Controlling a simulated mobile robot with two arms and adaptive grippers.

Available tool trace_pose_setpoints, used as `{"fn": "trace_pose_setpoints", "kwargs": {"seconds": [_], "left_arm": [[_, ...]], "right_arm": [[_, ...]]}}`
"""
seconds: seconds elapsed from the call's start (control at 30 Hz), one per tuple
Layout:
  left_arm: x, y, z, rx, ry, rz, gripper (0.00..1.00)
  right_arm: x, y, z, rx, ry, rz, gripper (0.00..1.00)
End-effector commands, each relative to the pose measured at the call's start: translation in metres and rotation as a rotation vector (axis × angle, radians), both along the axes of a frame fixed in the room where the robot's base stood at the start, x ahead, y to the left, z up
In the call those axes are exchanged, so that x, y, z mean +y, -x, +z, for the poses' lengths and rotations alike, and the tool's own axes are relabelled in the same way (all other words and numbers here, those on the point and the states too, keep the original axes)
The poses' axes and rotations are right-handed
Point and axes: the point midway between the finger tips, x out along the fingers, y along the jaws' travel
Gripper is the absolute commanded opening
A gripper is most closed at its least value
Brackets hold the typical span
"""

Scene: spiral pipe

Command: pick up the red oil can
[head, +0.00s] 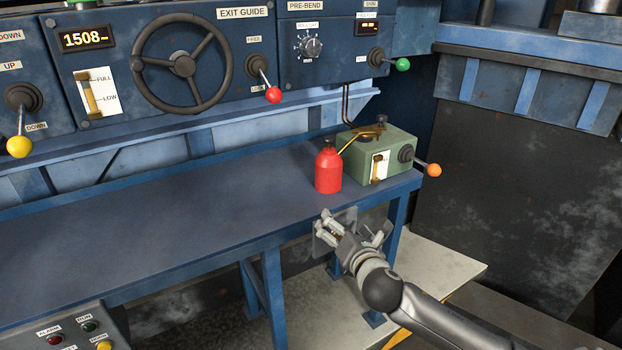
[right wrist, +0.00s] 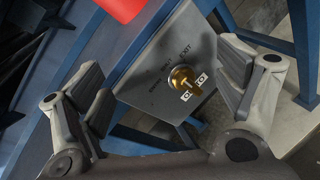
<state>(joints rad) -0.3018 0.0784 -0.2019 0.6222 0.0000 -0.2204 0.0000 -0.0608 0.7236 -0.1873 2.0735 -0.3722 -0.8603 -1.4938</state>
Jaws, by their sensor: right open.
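The red oil can (head: 328,172) stands upright near the right end of the blue bench, with a thin brass spout reaching up and right in front of the green box. In the right wrist view only a red part of the can (right wrist: 122,7) shows at the top edge. My right gripper (head: 346,228) is in front of and below the can, by the bench's front edge, apart from it. In the right wrist view its fingers (right wrist: 165,95) are spread wide with nothing held between them. My left gripper is in neither view.
A green box (head: 384,153) with an orange-knobbed lever (head: 434,170) stands right beside the can. A grey panel (right wrist: 160,70) with a brass knob (right wrist: 186,80) lies beyond the fingers. The bench top (head: 170,205) left of the can is clear. A control console (head: 220,60) rises behind.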

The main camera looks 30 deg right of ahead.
Motion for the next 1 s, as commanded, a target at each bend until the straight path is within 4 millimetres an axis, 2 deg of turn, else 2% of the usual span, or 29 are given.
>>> {"fn": "trace_pose_setpoints", "kwargs": {"seconds": [0.03, 0.1, 0.2, 0.3, 0.47, 0.7, 1.0], "left_arm": [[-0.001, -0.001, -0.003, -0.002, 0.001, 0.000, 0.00], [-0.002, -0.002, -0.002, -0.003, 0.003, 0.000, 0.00], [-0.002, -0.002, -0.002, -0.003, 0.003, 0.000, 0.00], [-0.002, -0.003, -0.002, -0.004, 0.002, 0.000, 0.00], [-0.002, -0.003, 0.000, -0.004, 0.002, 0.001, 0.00], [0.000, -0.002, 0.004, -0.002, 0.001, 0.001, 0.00], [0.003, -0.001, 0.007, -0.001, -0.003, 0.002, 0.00]], "right_arm": [[-0.003, -0.007, 0.020, -0.024, 0.110, 0.031, 0.88], [-0.011, -0.019, 0.041, -0.041, 0.266, 0.065, 0.88], [-0.018, -0.031, 0.065, -0.059, 0.448, 0.102, 0.88], [-0.023, -0.037, 0.077, -0.066, 0.557, 0.121, 0.88], [-0.027, -0.051, 0.084, -0.070, 0.596, 0.125, 0.88], [-0.035, -0.084, 0.083, -0.069, 0.593, 0.125, 0.88], [-0.041, -0.103, 0.082, -0.068, 0.590, 0.126, 0.88]]}}
